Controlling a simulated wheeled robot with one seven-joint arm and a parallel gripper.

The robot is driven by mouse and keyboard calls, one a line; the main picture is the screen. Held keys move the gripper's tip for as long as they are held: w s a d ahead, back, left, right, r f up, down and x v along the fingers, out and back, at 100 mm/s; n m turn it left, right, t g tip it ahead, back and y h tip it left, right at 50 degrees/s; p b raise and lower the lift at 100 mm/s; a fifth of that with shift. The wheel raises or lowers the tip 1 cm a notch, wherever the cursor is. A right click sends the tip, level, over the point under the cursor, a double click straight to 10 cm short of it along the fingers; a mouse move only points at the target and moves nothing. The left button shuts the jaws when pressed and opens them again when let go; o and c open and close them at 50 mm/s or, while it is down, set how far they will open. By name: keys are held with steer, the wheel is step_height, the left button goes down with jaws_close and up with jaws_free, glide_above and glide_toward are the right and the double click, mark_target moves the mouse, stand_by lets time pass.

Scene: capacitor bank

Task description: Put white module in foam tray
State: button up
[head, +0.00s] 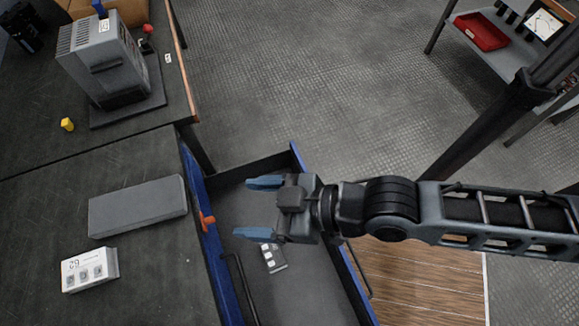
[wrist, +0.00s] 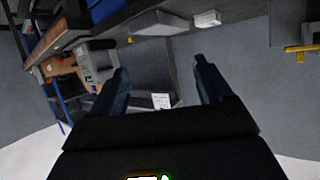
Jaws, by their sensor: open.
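A white module (head: 88,270) with dark square marks lies on the dark bench top at the lower left; it also shows in the wrist view (wrist: 208,19). A smaller white-and-grey piece with similar marks (head: 273,258) lies in the open blue-edged drawer (head: 318,290); it also shows between my fingers in the wrist view (wrist: 161,101). A plain grey slab (head: 137,206) lies behind the bench module; I cannot tell whether it is the foam tray. My gripper (head: 258,208) is open and empty above the drawer, its blue fingers pointing left, apart from both white pieces.
A grey machine (head: 108,62) stands on the bench at the upper left, with a small yellow piece (head: 67,124) near it. An orange-red handle (head: 207,220) sits at the drawer's blue edge. A shelf with a red tray (head: 482,31) stands far right. The floor between is clear.

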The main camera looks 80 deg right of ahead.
steer(key=shift+t+h, duration=0.5)
steer(key=shift+t, duration=0.3)
steer(key=s+d+r, duration=0.1)
steer(key=s+r, duration=0.1)
steer(key=s, duration=0.1)
steer(key=s+d+r, duration=0.1)
steer(key=s+r, duration=0.2)
steer(key=s+d+r, duration=0.1)
steer(key=s+r, duration=0.2)
steer(key=shift+s+d+r, duration=0.1)
steer(key=shift+d+r, duration=0.1)
steer(key=shift+r, duration=0.05)
steer(key=shift+o, duration=1.4)
steer(key=shift+s+r, duration=0.1)
steer(key=shift+r, duration=0.1)
